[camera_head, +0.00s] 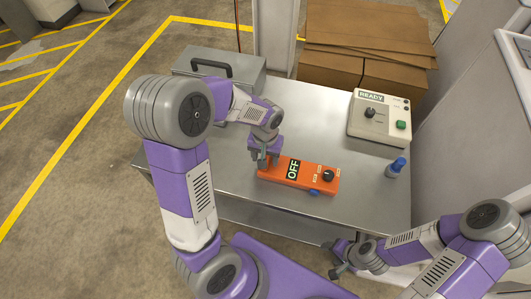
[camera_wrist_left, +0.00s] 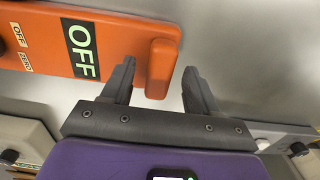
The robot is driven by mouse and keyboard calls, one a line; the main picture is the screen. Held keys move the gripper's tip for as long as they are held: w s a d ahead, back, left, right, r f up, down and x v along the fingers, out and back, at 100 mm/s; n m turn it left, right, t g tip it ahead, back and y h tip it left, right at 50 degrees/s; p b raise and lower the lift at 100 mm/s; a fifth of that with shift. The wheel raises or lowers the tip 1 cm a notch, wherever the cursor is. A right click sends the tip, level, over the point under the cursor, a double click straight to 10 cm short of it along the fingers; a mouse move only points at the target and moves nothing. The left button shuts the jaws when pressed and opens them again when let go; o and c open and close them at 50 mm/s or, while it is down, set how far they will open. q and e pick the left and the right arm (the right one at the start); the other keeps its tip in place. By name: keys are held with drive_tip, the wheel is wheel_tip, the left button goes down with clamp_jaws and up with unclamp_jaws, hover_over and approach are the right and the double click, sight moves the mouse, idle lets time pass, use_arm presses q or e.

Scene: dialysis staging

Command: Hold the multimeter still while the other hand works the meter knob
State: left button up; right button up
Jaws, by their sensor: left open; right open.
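The orange multimeter (camera_head: 307,181) lies on the metal table, its display reading OFF. Its black knob (camera_head: 328,175) is near its right end, with small labels around it. My left gripper (camera_head: 263,160) is at the multimeter's left end. In the left wrist view, the open fingers of the left gripper (camera_wrist_left: 158,68) stand on either side of a raised orange block (camera_wrist_left: 161,70) at the end of the multimeter (camera_wrist_left: 120,30), with a gap visible at the right finger. My right gripper (camera_head: 340,260) is low, off the table's front edge, away from the multimeter.
A beige box (camera_head: 380,128) with a READY display, black knob and green button stands at the back right. A blue-topped item (camera_head: 396,168) stands at the right of the table (camera_head: 235,185). A grey case (camera_head: 200,62) with a handle is at the back left. Cardboard (camera_head: 365,30) is piled behind.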

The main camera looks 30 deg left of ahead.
use_arm(q)
clamp_jaws()
idle(0.3)
idle(1.0)
